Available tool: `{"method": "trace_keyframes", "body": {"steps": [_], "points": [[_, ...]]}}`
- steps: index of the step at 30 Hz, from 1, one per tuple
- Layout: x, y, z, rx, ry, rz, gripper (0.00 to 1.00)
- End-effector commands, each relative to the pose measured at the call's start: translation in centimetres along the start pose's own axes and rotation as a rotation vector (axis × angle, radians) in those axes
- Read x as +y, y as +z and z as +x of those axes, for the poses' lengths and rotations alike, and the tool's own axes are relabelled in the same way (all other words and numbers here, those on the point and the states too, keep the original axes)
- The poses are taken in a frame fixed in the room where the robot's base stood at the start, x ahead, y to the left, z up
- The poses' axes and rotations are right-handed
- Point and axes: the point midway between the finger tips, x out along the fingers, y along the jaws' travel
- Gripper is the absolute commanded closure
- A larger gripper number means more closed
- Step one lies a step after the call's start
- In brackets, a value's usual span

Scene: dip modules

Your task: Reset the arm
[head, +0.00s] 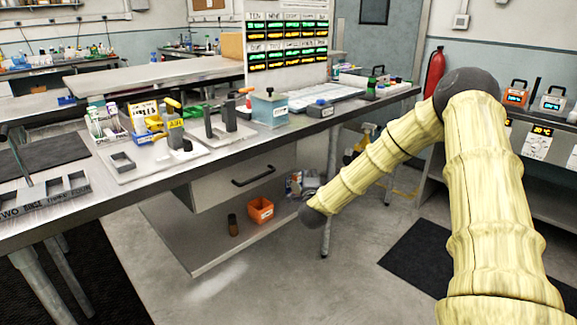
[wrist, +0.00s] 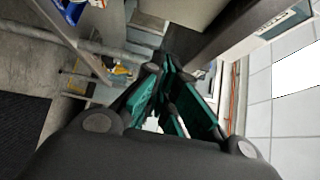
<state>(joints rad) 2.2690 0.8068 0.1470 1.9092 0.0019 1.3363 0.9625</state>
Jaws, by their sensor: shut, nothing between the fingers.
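My arm (head: 485,190) reaches up from the lower right in the head view and bends at a dark elbow. Its forearm (head: 375,160) slopes down to the left and ends at a dark joint below the bench edge. My gripper is not clearly visible in the head view. In the wrist view my gripper (wrist: 168,75) shows green and black fingers drawn together, with nothing held between them. It is in free space, apart from the bench.
A long workbench (head: 100,205) carries several tools and trays. Below it are a drawer (head: 240,178) and a shelf with an orange bin (head: 260,210). A red fire extinguisher (head: 434,72) and a side counter with devices (head: 552,103) stand right. Grey floor (head: 350,270) lies open between.

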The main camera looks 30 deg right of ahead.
Motion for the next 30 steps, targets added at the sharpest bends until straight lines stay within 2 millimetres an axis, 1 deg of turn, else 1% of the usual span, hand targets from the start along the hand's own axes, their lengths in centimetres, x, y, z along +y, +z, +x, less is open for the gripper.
{"method": "trace_keyframes", "body": {"steps": [5, 8, 11, 14, 15, 17, 18, 20, 21, 23, 24, 26, 27, 29, 30], "points": [[0.0, -0.1, -0.1, 0.001, 0.0, 0.0, 1.0], [0.5, 0.4, -0.5, -0.01, 0.011, -0.016, 1.0], [2.5, 1.9, -1.7, -0.051, 0.05, -0.075, 1.0], [5.8, 4.4, -4.1, -0.123, 0.116, -0.178, 1.0], [7.3, 5.4, -5.4, -0.158, 0.146, -0.227, 1.0], [9.8, 6.9, -7.4, -0.214, 0.194, -0.305, 1.0], [11.4, 7.8, -8.8, -0.251, 0.224, -0.355, 1.0], [13.9, 9.0, -11.1, -0.308, 0.269, -0.432, 1.0], [15.4, 9.6, -12.6, -0.346, 0.297, -0.482, 1.0], [17.8, 10.5, -15.1, -0.405, 0.34, -0.557, 1.0], [19.3, 11.0, -16.8, -0.445, 0.369, -0.606, 1.0], [21.5, 11.6, -19.4, -0.506, 0.409, -0.679, 1.0], [23.0, 11.8, -21.3, -0.548, 0.437, -0.727, 1.0], [25.0, 12.1, -24.0, -0.611, 0.476, -0.799, 1.0], [26.4, 12.1, -25.9, -0.655, 0.502, -0.847, 1.0]]}}
